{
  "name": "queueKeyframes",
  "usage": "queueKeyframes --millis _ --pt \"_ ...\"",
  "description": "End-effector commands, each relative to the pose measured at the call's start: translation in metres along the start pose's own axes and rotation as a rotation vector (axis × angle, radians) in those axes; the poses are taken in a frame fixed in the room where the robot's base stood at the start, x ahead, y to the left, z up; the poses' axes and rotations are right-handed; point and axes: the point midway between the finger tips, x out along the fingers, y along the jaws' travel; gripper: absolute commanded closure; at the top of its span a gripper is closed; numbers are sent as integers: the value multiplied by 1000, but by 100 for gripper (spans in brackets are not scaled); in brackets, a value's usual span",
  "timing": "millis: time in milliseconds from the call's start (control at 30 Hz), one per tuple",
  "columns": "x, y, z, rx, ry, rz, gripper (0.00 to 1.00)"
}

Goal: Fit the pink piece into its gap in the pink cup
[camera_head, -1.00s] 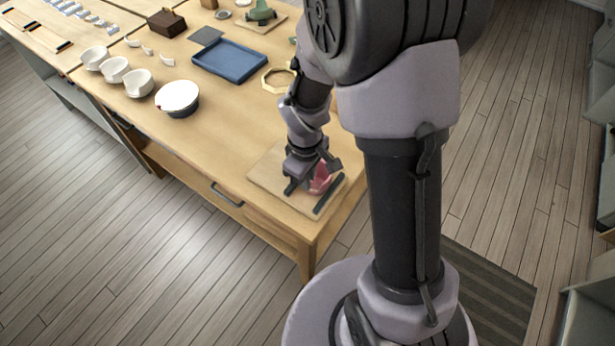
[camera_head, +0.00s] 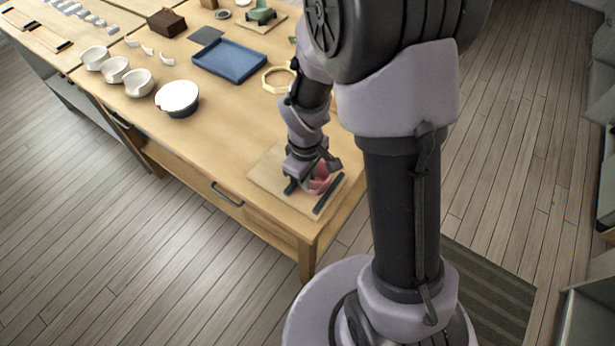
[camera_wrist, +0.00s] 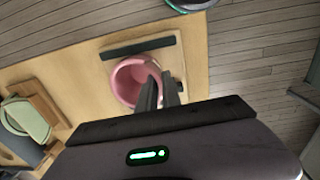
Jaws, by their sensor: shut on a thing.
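The pink cup (camera_wrist: 122,82) stands on a light wooden board, its round opening seen from above in the wrist view. It also shows in the head view (camera_head: 324,182), partly behind my gripper. My gripper (camera_wrist: 160,88) has its two dark fingers close together at the cup's right rim. In the head view, my gripper (camera_head: 308,182) is low over the board beside the cup. The fingers are shut on the pink piece, which they mostly hide; I cannot tell its outline from the cup's wall or whether it sits in the gap.
A dark bar (camera_wrist: 138,47) lies on the board (camera_head: 264,173) beside the cup. The board is near the table's front corner. A blue tray (camera_head: 230,60), white cups (camera_head: 138,83), a round white-topped bowl (camera_head: 177,97) and an octagonal wooden ring (camera_head: 277,80) stand farther back.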

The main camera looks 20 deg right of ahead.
Motion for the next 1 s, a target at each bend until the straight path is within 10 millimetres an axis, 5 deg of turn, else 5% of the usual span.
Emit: queueKeyframes --millis 1000 --pt "8 0 0 0 0 0 100"
